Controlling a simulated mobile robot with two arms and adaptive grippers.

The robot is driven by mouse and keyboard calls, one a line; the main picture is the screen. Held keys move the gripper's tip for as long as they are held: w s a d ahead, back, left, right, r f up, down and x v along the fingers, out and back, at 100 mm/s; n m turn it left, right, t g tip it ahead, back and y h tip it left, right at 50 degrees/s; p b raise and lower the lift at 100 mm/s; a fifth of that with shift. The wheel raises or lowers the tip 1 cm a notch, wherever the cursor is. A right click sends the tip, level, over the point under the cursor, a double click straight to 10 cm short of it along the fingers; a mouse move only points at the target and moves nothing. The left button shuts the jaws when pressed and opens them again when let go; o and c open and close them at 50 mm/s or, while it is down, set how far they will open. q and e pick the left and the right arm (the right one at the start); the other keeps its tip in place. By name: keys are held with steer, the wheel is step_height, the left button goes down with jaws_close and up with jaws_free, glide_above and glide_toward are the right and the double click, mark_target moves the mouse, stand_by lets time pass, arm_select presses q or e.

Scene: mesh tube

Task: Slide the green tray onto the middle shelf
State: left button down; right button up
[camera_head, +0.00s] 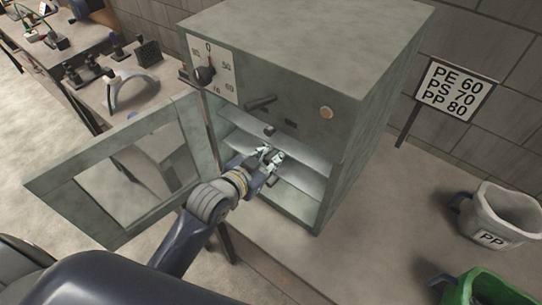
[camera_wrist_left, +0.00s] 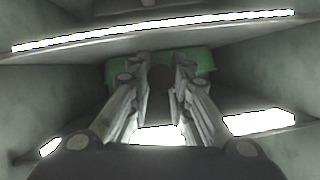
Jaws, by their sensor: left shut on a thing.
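The green tray (camera_wrist_left: 204,62) shows in the left wrist view, deep inside the cabinet beyond my fingertips. Only parts of it show on either side of the fingers. My left gripper (camera_head: 270,157) reaches through the open front of the grey-green cabinet (camera_head: 345,165), at the level of its shelves. In the left wrist view its fingers (camera_wrist_left: 160,76) are shut on the near edge of the tray. One shelf (camera_wrist_left: 165,38) with a bright front edge lies above the tray. The tray is hidden in the head view, and I cannot tell which shelf bears it. My right gripper is not in view.
The cabinet door (camera_head: 125,175) with its window stands swung open to the left, close to my left arm. A sign (camera_head: 455,90) stands right of the cabinet. A PP bin (camera_head: 500,215) and a green bin (camera_head: 485,288) stand at the right.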

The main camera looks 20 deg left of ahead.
arm_select(q)
steer(key=shift+s+f, duration=0.1)
steer(key=shift+s, duration=0.35)
steer(key=c, duration=1.6)
jaws_free()
steer(key=shift+w+f, duration=0.1)
steer(key=shift+w, duration=0.1)
steer(key=shift+c, duration=0.2)
steer(key=shift+o, duration=1.2)
steer(key=shift+w, duration=0.1)
steer(key=shift+o, duration=0.9)
steer(key=o, duration=0.5)
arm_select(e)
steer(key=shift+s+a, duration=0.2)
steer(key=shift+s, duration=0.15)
